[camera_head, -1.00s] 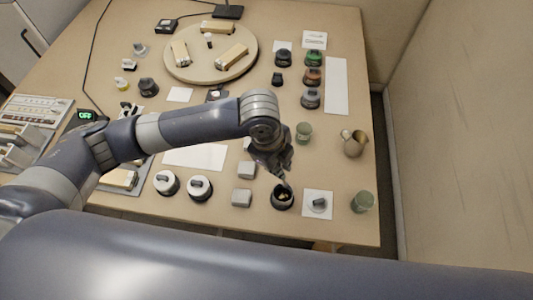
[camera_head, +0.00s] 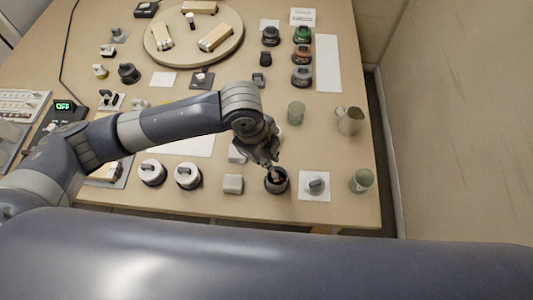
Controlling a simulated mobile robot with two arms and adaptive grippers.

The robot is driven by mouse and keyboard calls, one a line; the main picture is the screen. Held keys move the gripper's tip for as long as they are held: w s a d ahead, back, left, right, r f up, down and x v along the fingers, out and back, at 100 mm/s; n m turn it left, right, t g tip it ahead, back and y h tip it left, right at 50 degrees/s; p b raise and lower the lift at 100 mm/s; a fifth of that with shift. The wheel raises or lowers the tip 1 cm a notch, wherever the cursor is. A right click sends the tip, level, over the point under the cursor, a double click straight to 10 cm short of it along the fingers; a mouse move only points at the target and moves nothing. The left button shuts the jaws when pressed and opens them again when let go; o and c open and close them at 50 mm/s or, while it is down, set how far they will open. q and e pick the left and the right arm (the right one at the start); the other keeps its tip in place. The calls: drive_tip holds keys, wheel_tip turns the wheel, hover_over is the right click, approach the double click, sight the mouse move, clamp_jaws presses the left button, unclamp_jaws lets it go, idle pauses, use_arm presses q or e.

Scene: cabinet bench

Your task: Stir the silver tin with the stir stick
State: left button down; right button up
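My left gripper (camera_head: 270,157) points down just above an open, dark round tin (camera_head: 277,188) near the front edge of the table. The tin's inside looks dark with a small reddish-tan patch. A short, thin part reaches from the gripper toward the tin's mouth. I cannot tell whether it is a fingertip or the stir stick. The fingers are small and dark, so their opening is unclear. A grey lid-like piece with a knob (camera_head: 316,187) lies on a white square (camera_head: 314,194) right of the tin. My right gripper is not in view.
A green cup (camera_head: 361,181) and a metal pitcher (camera_head: 349,120) stand at the right. Two white-rimmed dark tins (camera_head: 187,177) and a grey block (camera_head: 233,184) stand left. Several lidded jars (camera_head: 302,55) stand farther back. A round board (camera_head: 194,60) holds wooden blocks.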

use_arm(q)
drive_tip(key=shift+w+d+f+b, duration=0.15)
drive_tip(key=shift+f+b, duration=0.15)
drive_tip(key=shift+f, duration=0.6)
drive_tip(key=shift+d+f+b, duration=0.2)
drive_tip(key=shift+f+b, duration=0.1)
drive_tip(key=shift+f, duration=0.6)
drive_tip(key=shift+w+d+f+b, duration=0.15)
drive_tip(key=shift+f+b, duration=0.15)
drive_tip(key=shift+f, duration=0.6)
